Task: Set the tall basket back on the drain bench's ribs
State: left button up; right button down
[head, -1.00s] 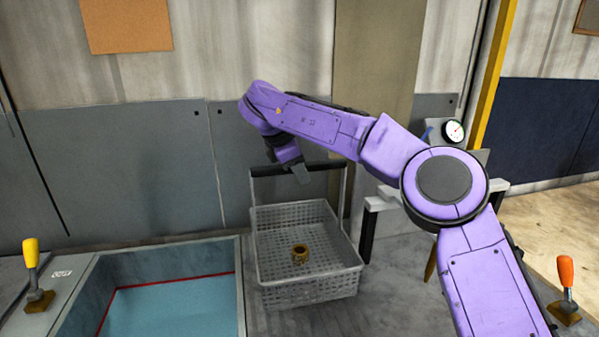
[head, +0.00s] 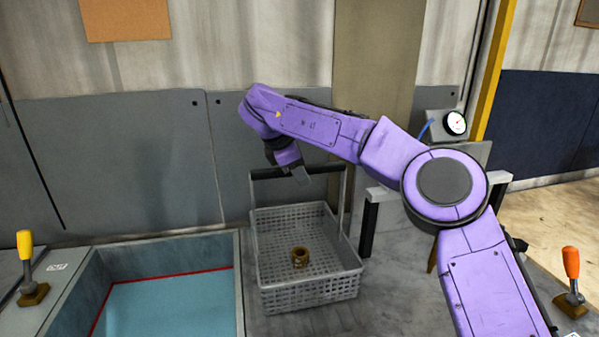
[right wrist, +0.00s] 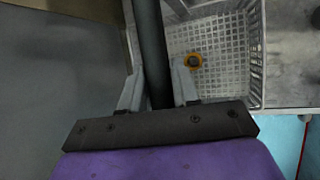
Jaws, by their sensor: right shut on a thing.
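My left gripper is not in view.
A tank with blue-green liquid (head: 170,305) and a red line lies left of the basket. A yellow-knobbed lever (head: 26,255) stands far left, an orange-knobbed lever (head: 571,270) far right. A dark-legged grey frame (head: 370,220) and a gauge (head: 456,123) stand right of the basket.

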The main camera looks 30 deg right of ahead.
jog(key=shift+f+b, duration=0.3)
jog(key=shift+b, duration=0.05)
jog(key=c, duration=0.8)
grip_release()
jog(key=shift+o, duration=0.2)
jog(key=shift+s, duration=0.1)
jog(key=shift+a, duration=0.1)
jog(key=v, duration=1)
jog(key=shift+r+p, duration=0.25)
jog(key=shift+p, duration=0.2)
jog(key=shift+a, duration=0.15)
